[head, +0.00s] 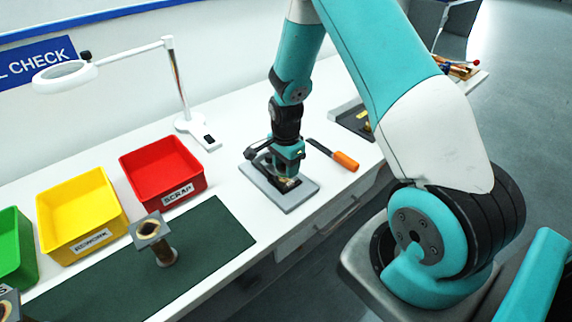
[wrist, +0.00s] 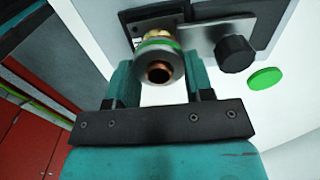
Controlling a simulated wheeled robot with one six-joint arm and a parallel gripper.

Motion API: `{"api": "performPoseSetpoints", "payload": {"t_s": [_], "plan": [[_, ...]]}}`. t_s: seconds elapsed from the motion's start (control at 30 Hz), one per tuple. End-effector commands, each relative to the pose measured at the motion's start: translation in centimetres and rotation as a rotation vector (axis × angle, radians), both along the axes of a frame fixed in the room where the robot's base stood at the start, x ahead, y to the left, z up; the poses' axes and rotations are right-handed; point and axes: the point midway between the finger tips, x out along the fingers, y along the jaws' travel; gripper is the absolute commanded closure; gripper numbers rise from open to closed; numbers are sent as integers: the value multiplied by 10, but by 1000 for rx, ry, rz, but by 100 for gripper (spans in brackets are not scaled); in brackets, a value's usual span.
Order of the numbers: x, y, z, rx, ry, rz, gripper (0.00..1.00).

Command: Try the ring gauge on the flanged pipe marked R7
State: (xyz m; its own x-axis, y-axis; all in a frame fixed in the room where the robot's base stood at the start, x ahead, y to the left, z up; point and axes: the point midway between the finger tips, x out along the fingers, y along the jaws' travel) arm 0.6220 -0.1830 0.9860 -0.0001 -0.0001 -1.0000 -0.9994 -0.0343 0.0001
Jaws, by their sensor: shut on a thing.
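My gripper (head: 288,180) is low over a grey base plate (head: 298,197) on the bench. In the wrist view it is shut on a grey ring with a green band (wrist: 160,48), which looks like the ring gauge. A copper-coloured tube end (wrist: 159,73) shows in the ring's opening, with brass behind it. I cannot tell how far the ring sits around the tube. A flanged pipe with a square grey flange (head: 150,229) stands upright on the green mat. Part of another flange (head: 8,302) shows at the lower left edge. No R7 mark is readable.
A red SCRAP bin (head: 178,192), a yellow REWORK bin (head: 90,240) and a green bin (head: 12,262) stand along the back. A magnifier lamp (head: 176,85) is behind. An orange-handled tool (head: 345,160) lies right of the plate. A black knob (wrist: 235,53) is beside the ring.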

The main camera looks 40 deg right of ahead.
Motion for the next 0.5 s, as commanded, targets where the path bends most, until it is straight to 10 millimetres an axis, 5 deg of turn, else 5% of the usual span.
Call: {"api": "performPoseSetpoints", "payload": {"t_s": [0.5], "plan": [[0,0,11,0,-1,0,80]]}}
